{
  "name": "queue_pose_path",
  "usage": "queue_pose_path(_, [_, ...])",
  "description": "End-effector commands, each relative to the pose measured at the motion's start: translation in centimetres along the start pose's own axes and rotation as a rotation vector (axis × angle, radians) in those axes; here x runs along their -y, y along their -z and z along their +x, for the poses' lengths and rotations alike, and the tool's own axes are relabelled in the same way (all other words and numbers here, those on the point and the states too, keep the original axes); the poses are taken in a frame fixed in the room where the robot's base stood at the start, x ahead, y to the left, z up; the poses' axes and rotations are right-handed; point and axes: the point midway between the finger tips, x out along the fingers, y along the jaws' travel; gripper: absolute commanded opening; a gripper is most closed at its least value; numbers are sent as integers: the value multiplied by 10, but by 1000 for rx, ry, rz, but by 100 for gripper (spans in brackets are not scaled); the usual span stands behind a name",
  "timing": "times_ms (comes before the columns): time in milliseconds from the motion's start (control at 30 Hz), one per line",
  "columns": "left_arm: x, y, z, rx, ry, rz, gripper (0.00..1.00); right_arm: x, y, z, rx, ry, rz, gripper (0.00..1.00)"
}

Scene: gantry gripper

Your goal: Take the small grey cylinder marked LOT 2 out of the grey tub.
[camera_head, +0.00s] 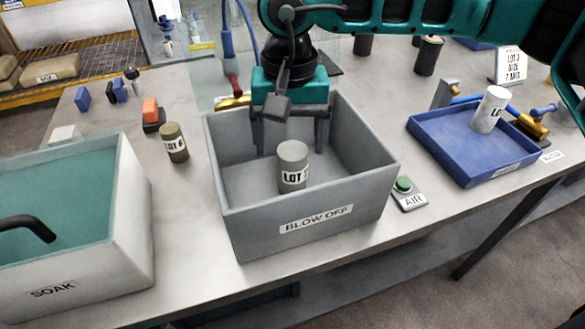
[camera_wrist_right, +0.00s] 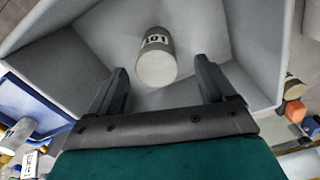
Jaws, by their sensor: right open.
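The small grey cylinder (camera_head: 293,163) stands upright in the grey tub (camera_head: 300,236) labelled BLOW OFF. Its label reads LOT; the digit is not clear. My right gripper (camera_head: 290,140) is open above the tub's floor, its fingers pointing down into the tub, just behind the cylinder in the head view. In the right wrist view the cylinder (camera_wrist_right: 156,58) shows beyond the open fingers, roughly between their lines, with nothing gripped. I cannot tell that either finger touches it. My left gripper is not in view.
The tub's walls surround the gripper. To the left are an olive LOT 6 cylinder (camera_head: 174,143) and a white SOAK tub (camera_head: 130,215) with teal liquid. To the right are a green AIR button (camera_head: 403,185) and a blue tray (camera_head: 455,157) holding a white cylinder (camera_head: 489,110).

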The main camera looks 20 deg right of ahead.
Motion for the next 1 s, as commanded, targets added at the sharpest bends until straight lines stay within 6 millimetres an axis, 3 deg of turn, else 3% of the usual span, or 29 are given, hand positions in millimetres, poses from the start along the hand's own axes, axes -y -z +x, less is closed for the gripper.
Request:
queue_pose_path(333, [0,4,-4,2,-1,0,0,-5,1,46,3,-3,1,83])
queue_pose_path(667, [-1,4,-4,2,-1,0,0,-4,1,52,1,-1,1,82])
queue_pose_path(1000, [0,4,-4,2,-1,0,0,-4,1,52,1,-1,1,49])
